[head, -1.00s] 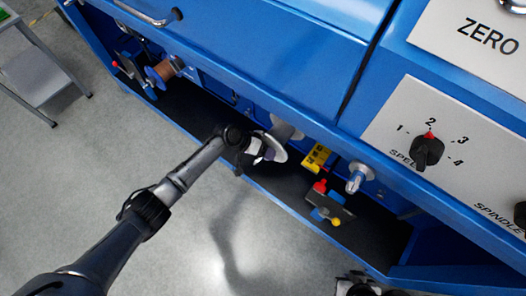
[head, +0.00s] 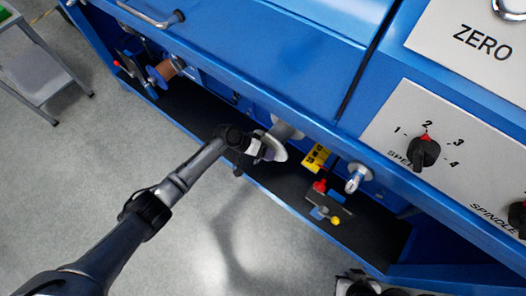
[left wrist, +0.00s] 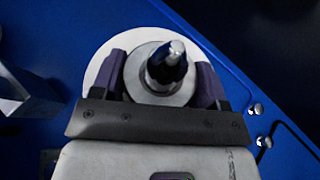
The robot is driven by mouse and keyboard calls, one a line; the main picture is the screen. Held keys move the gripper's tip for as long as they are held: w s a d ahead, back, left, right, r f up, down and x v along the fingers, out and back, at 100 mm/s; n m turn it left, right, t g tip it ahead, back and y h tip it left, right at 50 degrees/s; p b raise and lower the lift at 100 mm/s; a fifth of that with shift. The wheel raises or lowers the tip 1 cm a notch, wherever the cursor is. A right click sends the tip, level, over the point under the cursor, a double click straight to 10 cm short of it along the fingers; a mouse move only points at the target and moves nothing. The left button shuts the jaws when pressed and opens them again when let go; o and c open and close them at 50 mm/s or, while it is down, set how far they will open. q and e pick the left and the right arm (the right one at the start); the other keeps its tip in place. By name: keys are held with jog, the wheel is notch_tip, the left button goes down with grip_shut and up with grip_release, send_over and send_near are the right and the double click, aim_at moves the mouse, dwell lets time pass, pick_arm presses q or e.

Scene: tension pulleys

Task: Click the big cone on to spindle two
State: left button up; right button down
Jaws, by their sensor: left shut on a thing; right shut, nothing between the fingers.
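The big cone (head: 283,131), pale grey with a wide round flange, sits at the middle spindle position on the machine's blue front. My left gripper (head: 259,148) is shut on the cone's near end. In the left wrist view the dark fingers (left wrist: 160,84) flank the cone's pale round hub (left wrist: 137,83), with its flange behind. A shiny spindle tip (left wrist: 168,64) shows in the middle of the hub, so the cone is around the spindle. Its seating depth cannot be told. My right gripper (head: 356,287) is shut at the bottom edge, partly cut off.
A bare metal spindle (head: 357,178) stands to the right and a copper-coloured spool (head: 166,70) to the left. A yellow block (head: 317,158) and a dark fixture with a red knob (head: 329,205) are near the black ledge. A dial panel (head: 445,150) is at the right.

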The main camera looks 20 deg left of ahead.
pick_arm(q)
jog(key=o, duration=1)
jog(key=shift+c, duration=0.2)
jog(key=shift+o, duration=0.5)
jog(key=shift+o, duration=0.3)
jog(key=shift+r, duration=0.1)
jog(key=w+a+r+p, duration=0.2)
jog(key=a+r+p, duration=0.2)
jog(key=r, duration=0.3)
jog(key=shift+a, duration=0.55)
